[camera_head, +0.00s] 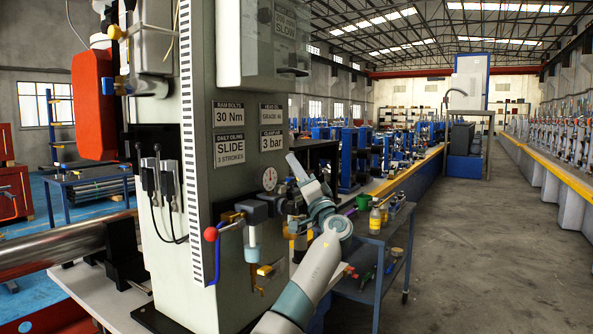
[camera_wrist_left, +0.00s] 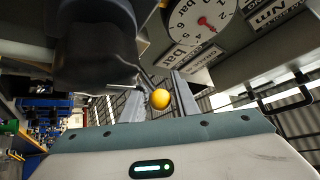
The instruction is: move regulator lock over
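A yellow ball knob (camera_wrist_left: 160,98), which looks like the end of the regulator's lock lever, shows in the left wrist view between my finger pads. A thin stem runs up from it toward a dark rounded body (camera_wrist_left: 98,45). My left gripper (camera_wrist_left: 158,100) is open, with a finger on each side of the knob; contact is not clear. In the head view my left gripper (camera_head: 294,168) is beside the column's right edge, right of the pressure gauge (camera_head: 269,178). The blue-grey regulator unit (camera_head: 252,210) hangs left of it. The knob cannot be made out there. My right gripper is out of view.
The grey machine column (camera_head: 228,90) carries label plates and a blue lever with a red ball (camera_head: 211,234). A blue cart (camera_head: 385,250) with yellow bottles stands right of my arm. The floor farther right (camera_head: 480,260) is clear.

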